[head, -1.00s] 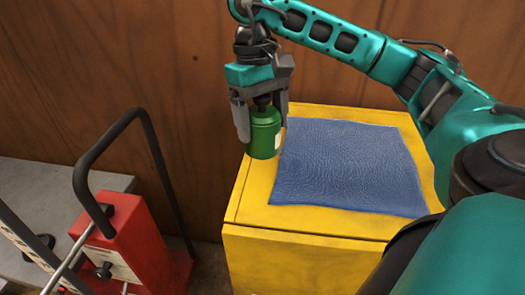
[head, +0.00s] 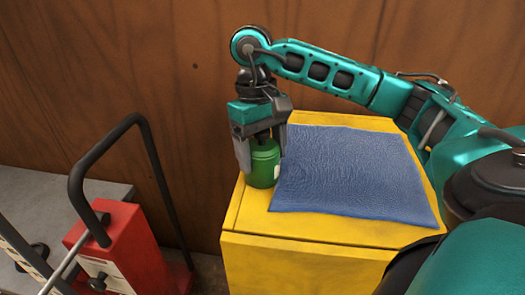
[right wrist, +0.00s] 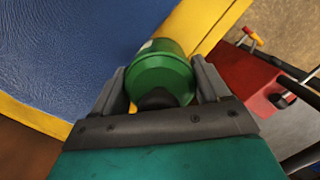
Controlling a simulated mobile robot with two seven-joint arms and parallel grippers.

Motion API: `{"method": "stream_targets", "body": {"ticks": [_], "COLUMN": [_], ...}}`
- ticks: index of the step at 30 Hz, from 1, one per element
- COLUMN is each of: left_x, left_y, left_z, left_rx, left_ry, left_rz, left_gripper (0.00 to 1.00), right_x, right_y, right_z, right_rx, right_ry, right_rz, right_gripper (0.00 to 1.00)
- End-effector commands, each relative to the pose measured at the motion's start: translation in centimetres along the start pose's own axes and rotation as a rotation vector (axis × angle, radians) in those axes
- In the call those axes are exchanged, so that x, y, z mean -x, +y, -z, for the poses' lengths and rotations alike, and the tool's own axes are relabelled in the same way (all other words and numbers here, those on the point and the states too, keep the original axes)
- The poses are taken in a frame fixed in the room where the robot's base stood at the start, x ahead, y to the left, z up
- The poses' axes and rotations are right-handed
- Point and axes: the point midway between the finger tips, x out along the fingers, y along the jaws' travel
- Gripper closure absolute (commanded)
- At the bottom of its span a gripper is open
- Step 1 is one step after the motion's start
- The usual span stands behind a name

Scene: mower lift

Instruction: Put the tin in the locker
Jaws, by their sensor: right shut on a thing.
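The green tin (head: 263,166) is upright between the fingers of my right gripper (head: 262,150), which is shut on it. In the head view the tin is low at the left edge of the yellow locker's top (head: 247,212), beside the blue cloth; I cannot tell whether its base touches the top. In the right wrist view the tin (right wrist: 160,75) sits between both fingers, with the blue cloth to its left and the yellow edge behind it. The locker's inside does not show. My left gripper is not in view.
The blue cloth (head: 350,172) covers most of the locker top. A red machine (head: 115,245) with a black bar handle (head: 150,150) stands to the left, near a grey surface (head: 60,190). A brown wooden wall (head: 160,60) is behind.

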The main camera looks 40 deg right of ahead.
Motion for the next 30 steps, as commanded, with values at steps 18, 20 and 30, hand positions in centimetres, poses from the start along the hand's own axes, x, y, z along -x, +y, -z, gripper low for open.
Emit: {"method": "stream_targets", "body": {"ticks": [18, 20, 30], "left_x": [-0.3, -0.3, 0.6], "left_y": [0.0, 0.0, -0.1], "left_z": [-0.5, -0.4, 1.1], "left_rx": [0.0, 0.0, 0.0], "left_ry": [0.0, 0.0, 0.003], "left_rz": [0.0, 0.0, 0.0], "left_gripper": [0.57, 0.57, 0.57], "right_x": [-0.9, -0.8, 3.8], "right_y": [0.0, 0.0, -0.1], "right_z": [0.0, 0.0, 0.0], "right_rx": [0.001, 0.001, 0.001], "right_ry": [-0.009, -0.009, 0.0], "right_rz": [-0.002, -0.002, 0.0], "right_gripper": [0.0, 0.0, 0.0]}}
